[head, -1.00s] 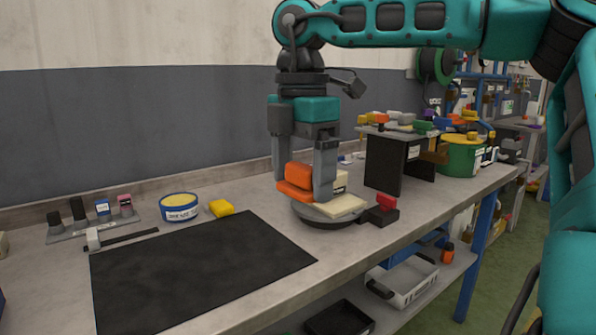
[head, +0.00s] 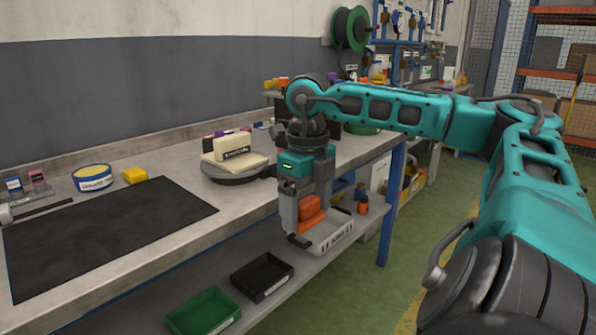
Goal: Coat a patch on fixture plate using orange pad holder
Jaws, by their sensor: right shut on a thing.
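My right gripper (head: 309,222) points down, shut on the orange pad holder (head: 311,207). In the picture it lies beyond the bench's front edge, in front of a white bin on the lower shelf. The pad holder's underside is not clearly visible. A cream plate (head: 218,164), perhaps the fixture plate, lies on a dark round turntable (head: 232,179) on the bench, left of my gripper and apart from it. A cream block with a dark label (head: 232,147) stands on this plate. I cannot make out a coated patch. My left gripper is not in view.
A black mat (head: 110,235) covers the bench's left part. Below are the white bin (head: 333,233), a black tray (head: 262,276) and a green tray (head: 205,311). Green floor is open at right.

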